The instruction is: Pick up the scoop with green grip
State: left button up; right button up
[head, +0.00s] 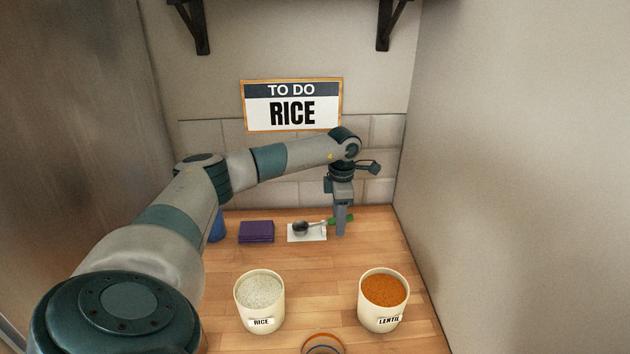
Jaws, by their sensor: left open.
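The scoop with green grip (301,228) lies on a white pad at the back of the wooden counter. Its dark bowl points left and its green grip points right. My left gripper (341,232) points down at the green grip and is open. Its fingers hide part of the grip, and I cannot tell whether they touch it. My right gripper is not in view.
A rice tub (259,312) and a lentil tub (384,312) stand nearer on the counter. A folded purple cloth (256,232) and a blue object (217,228) are left of the pad. A round rim (323,340) shows at the front edge. Walls close both sides.

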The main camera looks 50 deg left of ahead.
pick_arm(q)
jog(key=shift+f, duration=0.3)
grip_shut()
jog(key=shift+r, duration=0.1)
